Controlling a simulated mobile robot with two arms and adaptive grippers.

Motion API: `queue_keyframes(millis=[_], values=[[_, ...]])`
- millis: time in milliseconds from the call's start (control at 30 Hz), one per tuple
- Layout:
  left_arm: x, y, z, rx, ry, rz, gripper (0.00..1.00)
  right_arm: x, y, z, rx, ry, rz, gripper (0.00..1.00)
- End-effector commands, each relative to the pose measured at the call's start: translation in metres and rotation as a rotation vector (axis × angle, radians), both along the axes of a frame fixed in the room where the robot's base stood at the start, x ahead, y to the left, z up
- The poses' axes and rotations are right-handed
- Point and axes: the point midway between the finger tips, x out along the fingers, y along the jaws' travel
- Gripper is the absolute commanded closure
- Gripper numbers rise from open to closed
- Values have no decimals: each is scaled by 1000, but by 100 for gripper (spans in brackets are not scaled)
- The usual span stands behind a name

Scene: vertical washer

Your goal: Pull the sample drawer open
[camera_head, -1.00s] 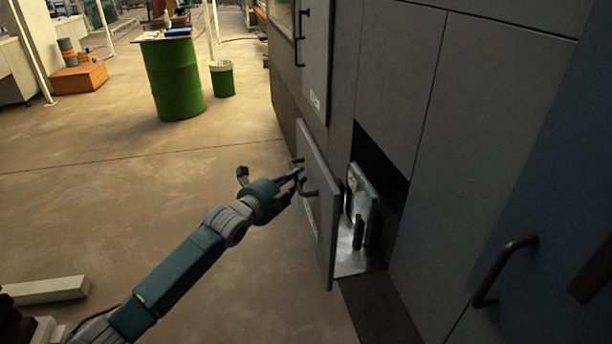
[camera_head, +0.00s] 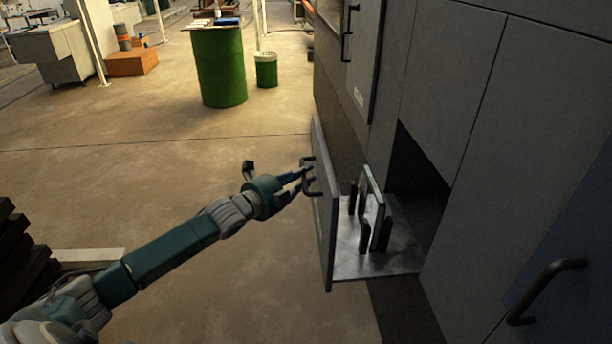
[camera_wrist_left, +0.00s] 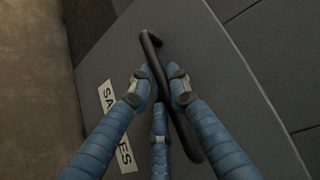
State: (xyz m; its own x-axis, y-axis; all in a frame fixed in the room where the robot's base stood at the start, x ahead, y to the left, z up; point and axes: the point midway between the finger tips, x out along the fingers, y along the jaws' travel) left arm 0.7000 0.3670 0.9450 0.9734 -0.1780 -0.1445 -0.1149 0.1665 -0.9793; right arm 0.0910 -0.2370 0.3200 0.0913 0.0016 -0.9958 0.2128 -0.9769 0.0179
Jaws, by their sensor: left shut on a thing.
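The sample drawer (camera_head: 350,258) stands pulled out of the grey cabinet, its metal tray showing between the front panel (camera_head: 324,225) and the cabinet. A flat framed sample piece (camera_head: 371,205) stands upright on the tray among dark posts. My left gripper (camera_head: 306,178) is at the outer side of the drawer front, shut on the dark drawer handle (camera_head: 308,186). In the left wrist view, the blue fingers (camera_wrist_left: 158,92) close around the handle bar (camera_wrist_left: 152,50), and a partly covered white "SAMPLES" label (camera_wrist_left: 108,98) lies on the panel beside it. My right gripper is not in view.
The cabinet (camera_head: 455,90) fills the right side, with another handle (camera_head: 540,290) at the lower right. A green barrel (camera_head: 220,70), a small green bin (camera_head: 266,70) and an orange box (camera_head: 133,62) stand farther back. Open floor lies left of the drawer.

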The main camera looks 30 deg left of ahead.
Motion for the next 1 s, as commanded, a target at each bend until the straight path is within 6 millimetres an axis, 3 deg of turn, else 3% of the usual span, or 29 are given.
queue_keyframes(millis=[167,200,233,667,1000], values=[[-1,-1,-2,4,4,-1,100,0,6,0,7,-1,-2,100],[-1,-1,-2,3,3,-1,75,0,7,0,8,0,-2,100],[-1,-1,-2,2,3,-1,74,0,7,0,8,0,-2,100],[-10,2,0,4,2,0,74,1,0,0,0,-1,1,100],[-66,12,6,3,7,-1,74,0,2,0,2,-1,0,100]])
